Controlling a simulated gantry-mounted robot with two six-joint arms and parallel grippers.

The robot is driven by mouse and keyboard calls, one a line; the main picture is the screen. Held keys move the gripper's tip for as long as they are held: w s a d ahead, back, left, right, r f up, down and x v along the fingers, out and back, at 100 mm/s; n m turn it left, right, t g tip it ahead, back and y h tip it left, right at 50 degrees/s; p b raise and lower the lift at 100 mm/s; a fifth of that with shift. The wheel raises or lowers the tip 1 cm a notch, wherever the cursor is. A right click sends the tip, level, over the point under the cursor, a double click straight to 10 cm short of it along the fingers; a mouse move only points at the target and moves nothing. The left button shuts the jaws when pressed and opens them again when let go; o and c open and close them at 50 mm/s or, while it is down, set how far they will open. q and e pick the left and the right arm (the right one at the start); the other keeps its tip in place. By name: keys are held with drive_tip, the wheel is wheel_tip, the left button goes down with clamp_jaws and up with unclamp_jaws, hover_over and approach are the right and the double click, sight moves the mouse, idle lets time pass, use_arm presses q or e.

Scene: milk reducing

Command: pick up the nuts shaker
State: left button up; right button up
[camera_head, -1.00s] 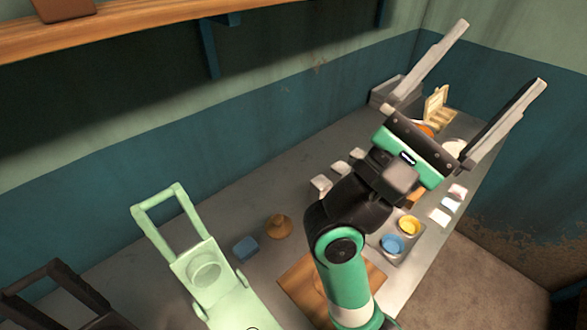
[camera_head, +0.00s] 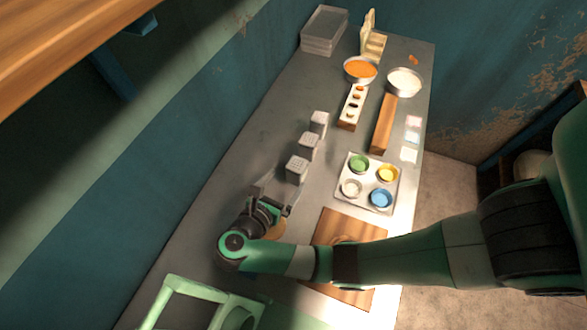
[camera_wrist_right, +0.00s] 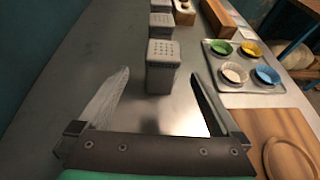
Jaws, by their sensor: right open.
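Three grey shakers with dotted tops stand upright in a row along the left side of the counter. In the head view they are the nearest (camera_head: 297,170), the middle (camera_head: 308,146) and the farthest (camera_head: 319,122). I cannot read which one holds nuts. My right gripper (camera_head: 272,197) is open and empty, low over the counter just on the near side of the nearest shaker. In the right wrist view, that shaker (camera_wrist_right: 162,68) stands upright ahead, centred between the spread fingers. My left gripper is not in view.
To the right are a tray (camera_head: 346,200) with several coloured cups and a wooden board (camera_head: 345,225). Beyond are a long wooden block (camera_head: 383,125) and bowls of orange (camera_head: 360,68) and white (camera_head: 404,81) contents. A pale green appliance (camera_head: 185,284) stands at the near left.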

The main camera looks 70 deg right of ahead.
sight(292, 174)
drive_tip(key=d+f+b, duration=0.1)
drive_tip(key=f+b, duration=0.1)
drive_tip(key=b, duration=0.1)
drive_tip(key=shift+s+d+b, duration=0.15)
drive_tip(key=shift+d+b, duration=0.15)
drive_tip(key=shift+d, duration=0.05)
drive_tip(key=d+p, duration=0.1)
drive_tip(key=d, duration=0.2)
drive_tip(key=shift+s, duration=0.2)
drive_tip(key=shift+d+f, duration=0.2)
drive_tip(key=shift+d, duration=0.3)
drive_tip(key=x, duration=0.5)
drive_tip(key=shift+s+f+b, duration=0.1)
drive_tip(key=shift+s+b, duration=0.05)
drive_tip(key=shift+b, duration=0.25)
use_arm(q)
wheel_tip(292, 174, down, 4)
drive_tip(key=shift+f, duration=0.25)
use_arm(e)
drive_tip(key=shift+c, duration=0.2)
clamp_jaws()
